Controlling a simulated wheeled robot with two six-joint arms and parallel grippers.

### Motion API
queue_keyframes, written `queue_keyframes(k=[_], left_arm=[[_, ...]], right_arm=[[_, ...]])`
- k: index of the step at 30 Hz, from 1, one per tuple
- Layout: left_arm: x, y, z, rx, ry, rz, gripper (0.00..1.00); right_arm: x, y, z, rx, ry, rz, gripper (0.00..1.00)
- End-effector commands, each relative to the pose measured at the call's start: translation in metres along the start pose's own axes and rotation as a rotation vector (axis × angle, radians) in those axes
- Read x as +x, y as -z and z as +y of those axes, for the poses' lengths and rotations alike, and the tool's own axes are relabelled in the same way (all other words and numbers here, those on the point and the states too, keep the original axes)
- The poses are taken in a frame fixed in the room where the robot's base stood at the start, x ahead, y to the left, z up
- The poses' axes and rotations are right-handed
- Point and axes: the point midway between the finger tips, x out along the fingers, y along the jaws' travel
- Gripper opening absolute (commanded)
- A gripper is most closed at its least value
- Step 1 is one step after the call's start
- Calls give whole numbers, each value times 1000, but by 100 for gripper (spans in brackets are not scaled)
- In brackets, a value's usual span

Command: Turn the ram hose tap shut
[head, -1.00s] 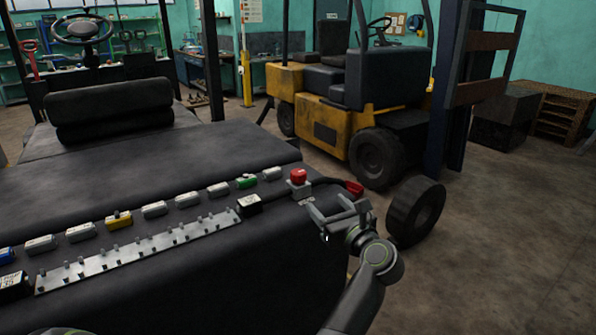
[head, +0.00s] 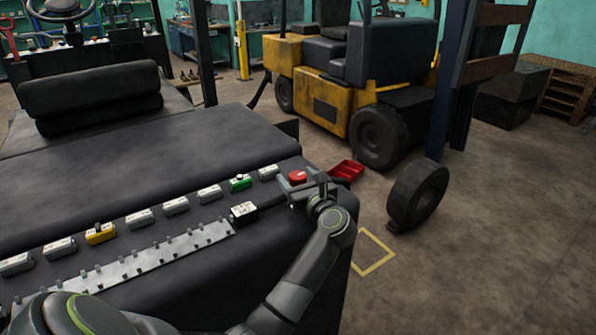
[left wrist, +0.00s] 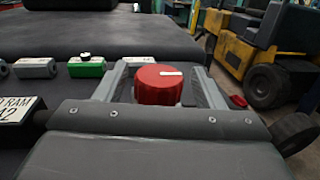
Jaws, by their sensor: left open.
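A red round knob (head: 298,177) with a white mark on its top stands at the right end of the black deck, beside a white label block (head: 243,210). In the left wrist view, the red knob (left wrist: 158,84) shows upright, its white mark pointing right, and the label (left wrist: 17,113) partly reads "RAM" and "A2". I take this knob as the tap. My left gripper (head: 300,186) is at the knob, its open fingers on either side of it; contact is not clear. The knob's lower part is hidden by my gripper. My right gripper is not in view.
A row of small grey blocks, with a yellow (head: 101,233) and a green one (head: 240,182), runs along the deck beside a studded metal strip (head: 150,268). A red tray (head: 347,171) and a tyre (head: 417,194) are beyond the deck's right edge. A yellow forklift (head: 340,95) stands behind.

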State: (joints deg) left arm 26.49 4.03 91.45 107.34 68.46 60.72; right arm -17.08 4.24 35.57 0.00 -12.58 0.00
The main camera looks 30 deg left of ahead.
Motion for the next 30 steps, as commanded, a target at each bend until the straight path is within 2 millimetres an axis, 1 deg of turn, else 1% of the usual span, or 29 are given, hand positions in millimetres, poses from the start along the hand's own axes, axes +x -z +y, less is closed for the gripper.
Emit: queue_keyframes(k=[8,11,18,19,26,30], left_arm=[[1,0,1,0,0,0,63],[1,0,1,0,0,0,52],[1,0,0,0,0,0,21],[1,0,0,0,0,0,18],[1,-1,1,0,20,0,18],[1,-2,2,0,73,-1,18]], right_arm=[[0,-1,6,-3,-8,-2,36],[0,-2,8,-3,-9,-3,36],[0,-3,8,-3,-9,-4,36],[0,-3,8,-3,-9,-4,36],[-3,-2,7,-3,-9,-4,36],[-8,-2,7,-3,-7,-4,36]])
